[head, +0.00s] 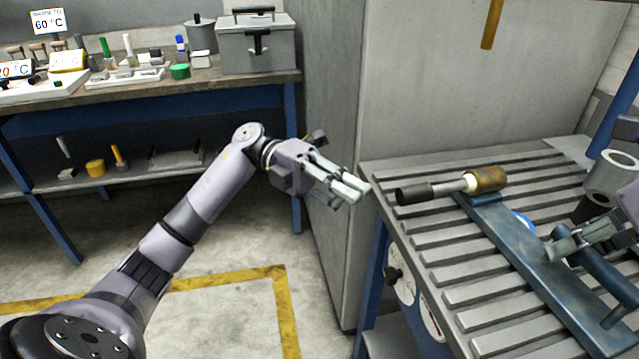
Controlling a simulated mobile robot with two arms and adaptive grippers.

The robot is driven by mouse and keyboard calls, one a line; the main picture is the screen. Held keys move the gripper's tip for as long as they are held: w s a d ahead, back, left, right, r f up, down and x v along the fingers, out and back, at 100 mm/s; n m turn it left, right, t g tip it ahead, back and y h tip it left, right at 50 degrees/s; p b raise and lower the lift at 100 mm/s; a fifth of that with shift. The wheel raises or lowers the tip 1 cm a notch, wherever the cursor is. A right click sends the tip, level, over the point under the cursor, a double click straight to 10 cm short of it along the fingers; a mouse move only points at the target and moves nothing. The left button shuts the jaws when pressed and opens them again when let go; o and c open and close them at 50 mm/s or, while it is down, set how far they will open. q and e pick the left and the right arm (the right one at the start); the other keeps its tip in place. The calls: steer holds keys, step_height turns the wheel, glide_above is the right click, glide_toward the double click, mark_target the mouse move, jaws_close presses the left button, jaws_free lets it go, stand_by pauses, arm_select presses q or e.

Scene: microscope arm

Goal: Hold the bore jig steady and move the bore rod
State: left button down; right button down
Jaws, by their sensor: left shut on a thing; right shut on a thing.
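A long blue metal piece, which looks like the bore jig (512,238), lies diagonally across the slotted table at the right. A blue bar (607,284) runs beside it to the lower right. My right gripper (562,249) comes in from the right and is shut at the end of this blue bar; its fingers hide the grip. My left gripper (357,190) is in the air just left of the table's edge, shut, with a small pale thing at its fingertips that I cannot make out. I cannot identify the bore rod.
A mallet-like tool with a black handle (414,194) lies at the far end of the slotted table (462,294). A grey metal cylinder (612,171) stands at the right. A grey cabinet (440,80) stands behind. A cluttered workbench (150,92) is at the back left.

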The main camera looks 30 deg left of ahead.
mark_target(414, 194)
arm_select(q)
steer(key=shift+w+d, duration=0.8)
steer(key=shift+d, duration=0.2)
